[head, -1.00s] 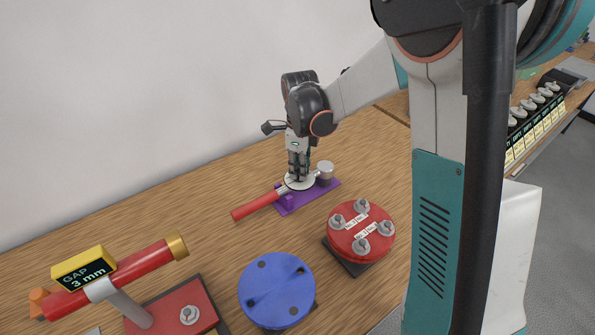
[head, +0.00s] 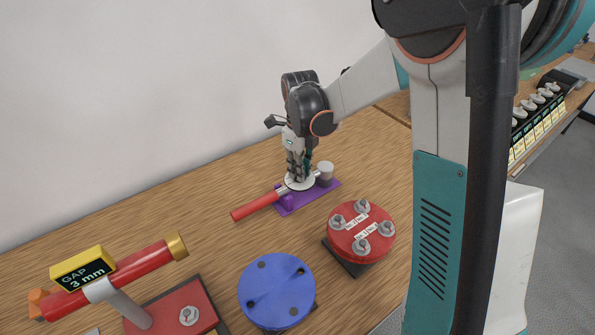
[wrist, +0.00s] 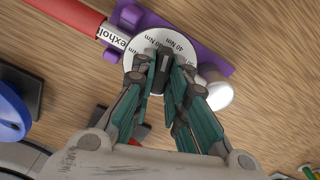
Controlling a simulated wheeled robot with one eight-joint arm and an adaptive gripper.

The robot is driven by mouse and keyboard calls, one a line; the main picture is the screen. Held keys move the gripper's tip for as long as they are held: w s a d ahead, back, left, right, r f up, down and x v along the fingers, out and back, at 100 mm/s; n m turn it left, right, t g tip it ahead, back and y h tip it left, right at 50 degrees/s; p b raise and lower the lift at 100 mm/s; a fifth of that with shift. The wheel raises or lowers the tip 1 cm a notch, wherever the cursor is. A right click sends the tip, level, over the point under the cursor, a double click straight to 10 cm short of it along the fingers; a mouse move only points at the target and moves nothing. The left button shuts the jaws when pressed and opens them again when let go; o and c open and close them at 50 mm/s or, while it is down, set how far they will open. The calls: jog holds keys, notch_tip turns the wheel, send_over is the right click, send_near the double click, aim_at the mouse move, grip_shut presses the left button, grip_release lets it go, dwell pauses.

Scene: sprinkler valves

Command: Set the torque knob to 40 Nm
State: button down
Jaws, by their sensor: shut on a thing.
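The torque knob is a dark bar on a white dial (wrist: 146,46) marked in Nm. One label on it reads 40 Nm, near the bar's upper end in the wrist view. The dial (head: 291,184) sits on a purple base (head: 318,194) with a red-handled wrench (head: 256,206) across it. My gripper (wrist: 164,62) points down over the dial, its fingers shut on the knob (wrist: 164,66). In the head view my gripper (head: 298,178) hides most of the knob. The exact pointer alignment cannot be told.
A red flange with several bolts (head: 361,231) stands right of the wrench, and a blue disc (head: 276,290) stands in front. A red tube gauge with a yellow GAP 3 mm sign (head: 83,268) is at front left. Bare wood lies behind the wrench.

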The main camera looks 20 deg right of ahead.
jog(key=shift+m, duration=1.4)
jog(key=shift+m, duration=0.7)
jog(key=c, duration=1.5)
grip_release()
jog(key=shift+r+p, duration=1.85)
jog(key=shift+r, duration=1.15)
